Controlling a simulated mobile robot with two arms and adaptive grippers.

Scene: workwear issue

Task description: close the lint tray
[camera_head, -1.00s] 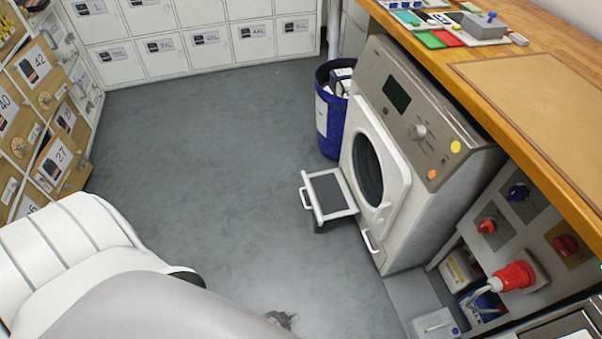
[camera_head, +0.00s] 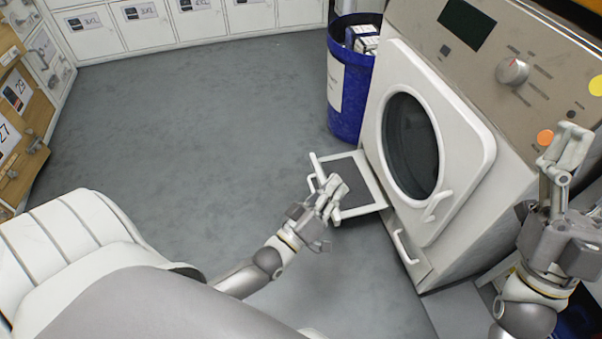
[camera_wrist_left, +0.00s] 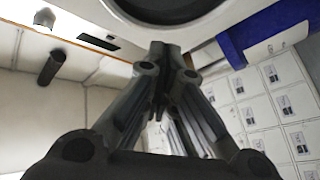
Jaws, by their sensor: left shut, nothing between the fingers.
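The lint tray (camera_head: 364,184), a white frame with a dark mesh, sticks out from the lower left of the white dryer (camera_head: 467,187). It has a light handle at its outer edge. My left gripper (camera_head: 333,186) is shut and empty at the tray's outer side, covering part of its handle and front edge; I cannot tell whether it touches. In the left wrist view the shut fingertips (camera_wrist_left: 166,48) point towards the dryer front, and the tray cannot be made out. My right gripper (camera_head: 566,145) is raised in front of the dryer's right side; its jaw opening is unclear.
The dryer's round door (camera_head: 411,145) is shut, with a handle at its lower right. A blue bin (camera_head: 347,95) with white boxes stands behind the tray, beside the dryer. White lockers (camera_head: 190,22) line the back. The grey floor (camera_head: 200,120) to the left is clear.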

